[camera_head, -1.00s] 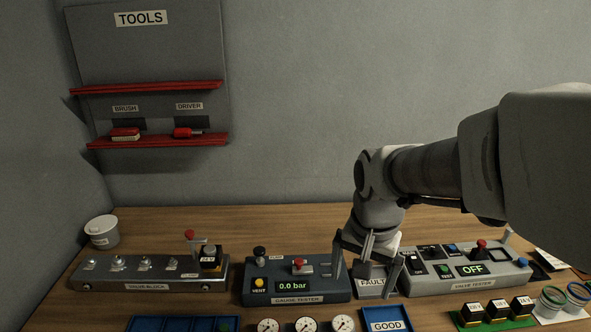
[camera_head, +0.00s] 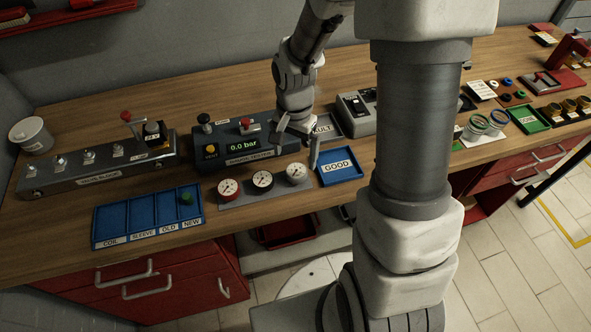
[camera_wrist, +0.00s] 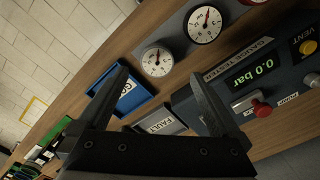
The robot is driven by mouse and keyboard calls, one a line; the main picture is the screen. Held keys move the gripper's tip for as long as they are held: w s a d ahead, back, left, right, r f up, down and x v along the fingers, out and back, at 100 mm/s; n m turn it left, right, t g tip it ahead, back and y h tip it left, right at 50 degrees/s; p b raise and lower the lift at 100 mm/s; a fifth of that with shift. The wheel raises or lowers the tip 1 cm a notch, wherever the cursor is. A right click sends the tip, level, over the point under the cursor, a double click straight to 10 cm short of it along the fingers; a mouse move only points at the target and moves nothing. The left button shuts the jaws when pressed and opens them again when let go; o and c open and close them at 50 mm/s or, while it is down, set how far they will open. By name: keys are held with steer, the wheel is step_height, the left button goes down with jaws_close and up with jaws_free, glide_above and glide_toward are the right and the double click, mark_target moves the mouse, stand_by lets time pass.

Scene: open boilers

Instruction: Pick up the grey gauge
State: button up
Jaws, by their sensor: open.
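The grey gauge (camera_head: 297,173) is the rightmost of three round white-faced gauges on a grey holder plate (camera_head: 268,192) at the bench's front. It also shows in the wrist view (camera_wrist: 157,60), with a pale rim. My gripper (camera_head: 296,161) is open and empty. Its fingers point down just above and behind the grey gauge in the head view. In the wrist view my gripper (camera_wrist: 158,75) has its two fingertips apart, with the grey gauge beyond the gap between them. I cannot tell the exact height between them.
The black gauge (camera_head: 262,181) and red gauge (camera_head: 228,188) sit left of the grey one. The blue GOOD tray (camera_head: 340,178) is close on the right. The gauge tester (camera_head: 236,149) stands behind, with the FAULT tray (camera_head: 328,127) beside it. A blue compartment tray (camera_head: 147,220) lies left.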

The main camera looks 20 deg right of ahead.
mark_target(296, 170)
steer(key=shift+s+d+f, duration=0.1)
steer(key=shift+f, duration=1.65)
steer(key=shift+s+d+f, duration=0.1)
steer(key=shift+f, duration=1.6)
steer(key=shift+w, duration=0.1)
steer(key=c, duration=1.6)
